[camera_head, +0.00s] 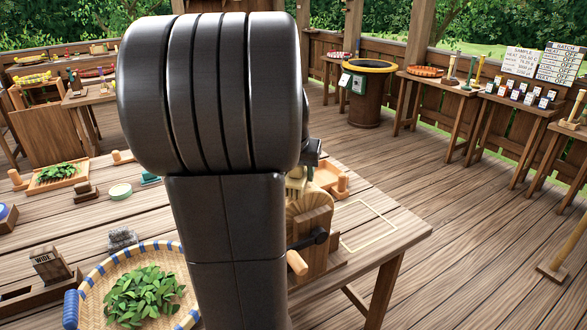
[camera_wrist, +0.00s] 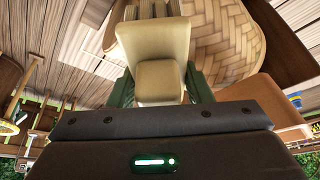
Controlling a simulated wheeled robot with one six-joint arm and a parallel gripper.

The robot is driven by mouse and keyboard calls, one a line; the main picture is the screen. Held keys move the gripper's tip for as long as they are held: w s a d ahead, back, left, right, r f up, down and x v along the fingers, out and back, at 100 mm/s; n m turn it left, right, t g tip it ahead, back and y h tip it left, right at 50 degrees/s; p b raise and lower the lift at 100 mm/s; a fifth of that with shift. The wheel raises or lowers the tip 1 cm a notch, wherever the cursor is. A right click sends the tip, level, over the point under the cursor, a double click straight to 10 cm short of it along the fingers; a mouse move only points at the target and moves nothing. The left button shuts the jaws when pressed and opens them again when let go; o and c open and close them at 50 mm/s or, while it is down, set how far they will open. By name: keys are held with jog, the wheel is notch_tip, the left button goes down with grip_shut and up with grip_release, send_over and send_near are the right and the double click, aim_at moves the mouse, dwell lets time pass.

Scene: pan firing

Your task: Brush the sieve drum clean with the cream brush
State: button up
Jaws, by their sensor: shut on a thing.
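The cream brush (camera_wrist: 160,45) is held between the dark green fingers of my gripper (camera_wrist: 160,82) in the wrist view. Its block fills the middle of that view, and its far end runs up past the top edge. A rounded, woven-patterned tan surface, which looks like the sieve drum (camera_wrist: 228,42), lies just behind and right of the brush; I cannot tell whether they touch. In the head view the wooden drum stand (camera_head: 311,238) with its crank stands on the table right of my arm. My arm hides much of the stand and nearly all of my gripper.
A woven tray with green leaves (camera_head: 85,300) lies on the table (camera_head: 140,215) at front left. A wooden block marked WIDE (camera_head: 48,262) stands left of it. A smaller leaf tray (camera_head: 40,185) lies farther back. An outlined rectangle (camera_head: 362,248) right of the stand is bare.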

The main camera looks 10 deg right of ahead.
jog(key=shift+s+d, duration=0.1)
jog(key=shift+s, duration=0.15)
jog(key=shift+r+p, duration=2.45)
jog(key=shift+r, duration=0.65)
jog(key=shift+r+p, duration=1.25)
jog(key=shift+r, duration=0.25)
jog(key=shift+f, duration=0.1)
